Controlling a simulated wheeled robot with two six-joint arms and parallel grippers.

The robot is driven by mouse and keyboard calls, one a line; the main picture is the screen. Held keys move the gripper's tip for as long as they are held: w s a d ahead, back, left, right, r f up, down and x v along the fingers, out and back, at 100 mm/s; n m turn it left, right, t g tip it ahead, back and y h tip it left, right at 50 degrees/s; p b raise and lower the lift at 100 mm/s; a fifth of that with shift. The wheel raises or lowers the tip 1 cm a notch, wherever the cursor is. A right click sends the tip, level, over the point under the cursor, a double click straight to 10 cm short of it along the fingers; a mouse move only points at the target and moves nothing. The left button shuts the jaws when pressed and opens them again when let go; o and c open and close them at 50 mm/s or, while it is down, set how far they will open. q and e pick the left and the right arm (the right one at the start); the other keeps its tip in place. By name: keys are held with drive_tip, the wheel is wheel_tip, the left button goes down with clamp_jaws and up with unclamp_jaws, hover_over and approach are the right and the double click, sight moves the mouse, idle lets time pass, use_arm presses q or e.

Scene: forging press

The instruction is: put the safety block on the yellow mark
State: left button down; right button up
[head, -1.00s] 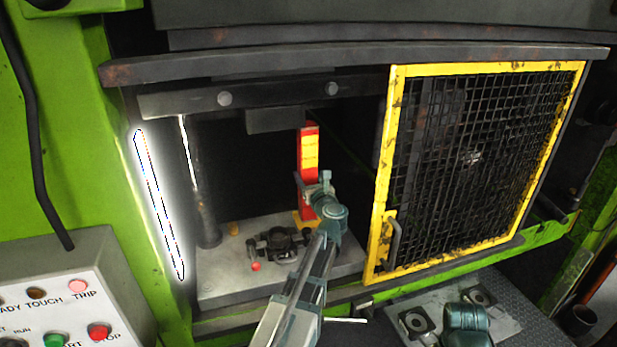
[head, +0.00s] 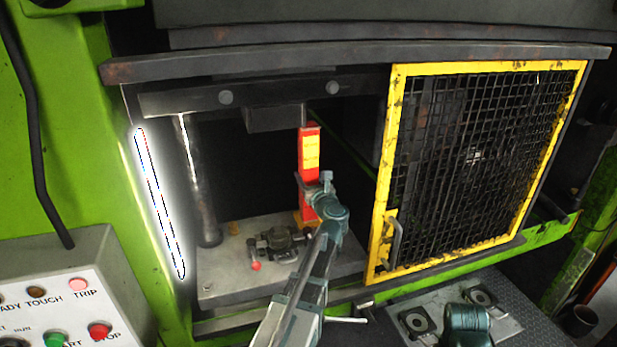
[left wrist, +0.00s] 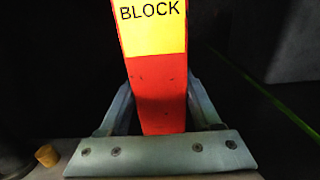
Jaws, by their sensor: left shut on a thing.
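The safety block (head: 309,152) is a tall red bar with a yellow label, upright at the back of the press bed. My left gripper (head: 312,188) is shut on its lower part. In the left wrist view the block (left wrist: 160,95) stands between the two fingers (left wrist: 158,112), with the word "BLOCK" on its label. A little yellow (head: 297,217) shows at the block's foot, probably the yellow mark; the block and my wrist hide most of it. I cannot tell whether the block's bottom touches the bed.
The grey press bed (head: 235,283) carries a dark clamp-like fixture (head: 280,240) with a red knob, and a small yellow-brown peg (head: 234,228). The dark ram (head: 275,117) hangs above. A yellow mesh guard (head: 378,232) stands right; a control panel (head: 75,265) is lower left.

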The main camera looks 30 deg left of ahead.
use_arm(q)
drive_tip(key=shift+f, duration=0.25)
unclamp_jaws()
drive_tip(key=v, duration=1.4)
drive_tip(key=shift+a, duration=0.1)
